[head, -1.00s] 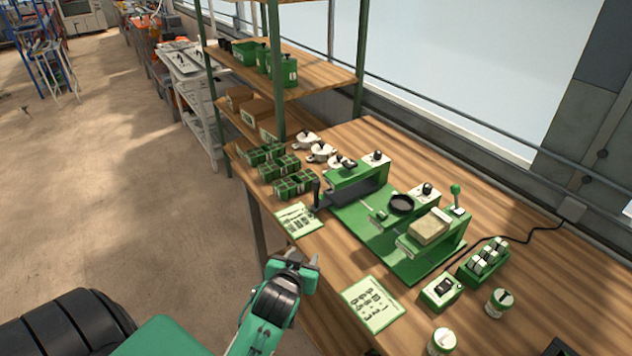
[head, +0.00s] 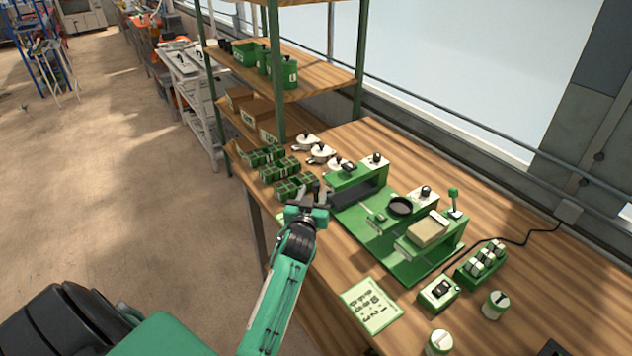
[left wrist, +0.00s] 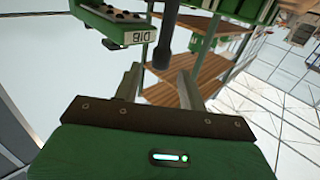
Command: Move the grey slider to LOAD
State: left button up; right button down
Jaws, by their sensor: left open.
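The grey slider (head: 356,197) is a dark flat plate running under the left green bridge (head: 352,178) of the green seeder base (head: 372,228). Its upright black handle (head: 316,188) is at its left end, partly hidden by my gripper. My left gripper (head: 308,198) is open at that end, over the bench's front edge. In the left wrist view, the dark handle (left wrist: 164,42) shows between the two open fingers (left wrist: 158,84); I cannot tell whether it touches either. The LOAD mark is not readable. My right gripper is not in view.
Green seedling trays (head: 279,168) and white lidded pots (head: 320,153) stand behind the gripper. A black round dish (head: 400,206) and a tan block (head: 428,228) sit on the seeder. A printed card (head: 371,305) lies in front; a shelf rack (head: 300,82) stands behind.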

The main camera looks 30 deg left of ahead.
aim_at(316, 187)
pick_arm(q)
jog(key=shift+p+x, duration=0.3)
jog(key=shift+x, duration=1.95)
grip_shut()
